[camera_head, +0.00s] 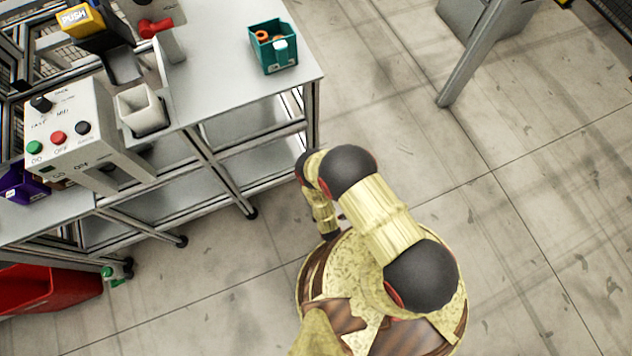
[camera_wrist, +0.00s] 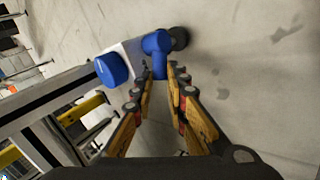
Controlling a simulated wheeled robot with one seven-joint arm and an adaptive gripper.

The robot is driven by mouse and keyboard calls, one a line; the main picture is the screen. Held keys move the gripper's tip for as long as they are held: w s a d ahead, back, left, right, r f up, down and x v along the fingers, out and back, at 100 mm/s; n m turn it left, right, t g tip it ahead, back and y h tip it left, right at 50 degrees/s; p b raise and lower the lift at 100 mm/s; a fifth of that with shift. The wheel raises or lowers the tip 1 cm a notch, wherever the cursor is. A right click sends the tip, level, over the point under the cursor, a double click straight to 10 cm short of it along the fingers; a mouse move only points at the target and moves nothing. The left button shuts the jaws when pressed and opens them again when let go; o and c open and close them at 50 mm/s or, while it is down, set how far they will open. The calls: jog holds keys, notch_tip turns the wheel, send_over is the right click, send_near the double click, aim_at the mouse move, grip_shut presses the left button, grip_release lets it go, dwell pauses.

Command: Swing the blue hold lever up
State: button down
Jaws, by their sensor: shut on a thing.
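The blue hold lever (camera_wrist: 157,45) shows in the wrist view, just beyond and between my fingertips. It is a blue elbow-shaped piece, with a dark round end to its right and a white block to its left. My gripper (camera_wrist: 160,84) has its yellow and red fingers on either side of the lever's lower blue end and is shut on it. The exact contact is small and partly hidden by the fingertips. In the head view neither the blue lever nor my gripper can be made out.
A blue round knob (camera_wrist: 111,69) sits on the fixture beside the lever, with a grey rail leading down left. In the head view, a grey bench (camera_head: 225,95) carries a control box (camera_head: 75,120), a red-handled device (camera_head: 158,30) and a teal bin (camera_head: 272,48). Floor right is mostly clear.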

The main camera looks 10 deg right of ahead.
jog(key=w+d+r+m+g+y+b, duration=0.1)
jog(key=d+m+y, duration=0.4)
jog(key=y, duration=0.5)
jog(key=shift+w+d+r+g+y+b, duration=0.25)
jog(key=shift+d+b, duration=0.3)
jog(key=shift+b, duration=0.35)
jog(key=shift+w, duration=0.1)
jog(key=c, duration=2)
grip_release()
jog(key=shift+c, duration=0.2)
jog(key=v, duration=1.2)
jog(key=shift+f, duration=0.15)
